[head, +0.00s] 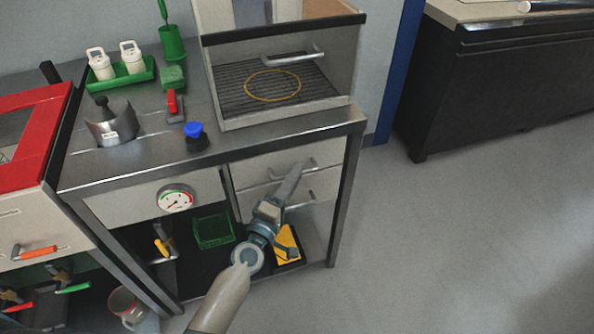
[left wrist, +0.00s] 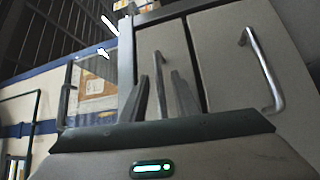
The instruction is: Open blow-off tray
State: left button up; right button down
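Two light grey drawers sit one above the other at the right of the steel bench. The upper drawer (head: 268,166) and the lower drawer (head: 325,186) look shut, each with a metal bar handle. No readable label shows which one is the blow-off tray. My left gripper (head: 296,168) reaches up to the upper drawer's handle (head: 309,164) and partly covers it. In the left wrist view, the fingers of my left gripper (left wrist: 162,97) stand apart, with a handle (left wrist: 159,70) showing between them; contact cannot be told. The lower handle (left wrist: 268,75) is to their right. My right gripper is out of view.
A hooded box with a slatted floor (head: 238,86) stands on the bench above the drawers. A blue-capped jar (head: 195,138) is near the bench edge. Below are a green basket (head: 212,231) and a yellow item (head: 287,240). The floor to the right is clear.

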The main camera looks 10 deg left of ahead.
pick_arm(q)
jog(key=shift+x, duration=0.9)
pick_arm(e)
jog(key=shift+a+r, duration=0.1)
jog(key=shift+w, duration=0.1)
pick_arm(q)
grip_shut()
jog(key=shift+s, duration=0.1)
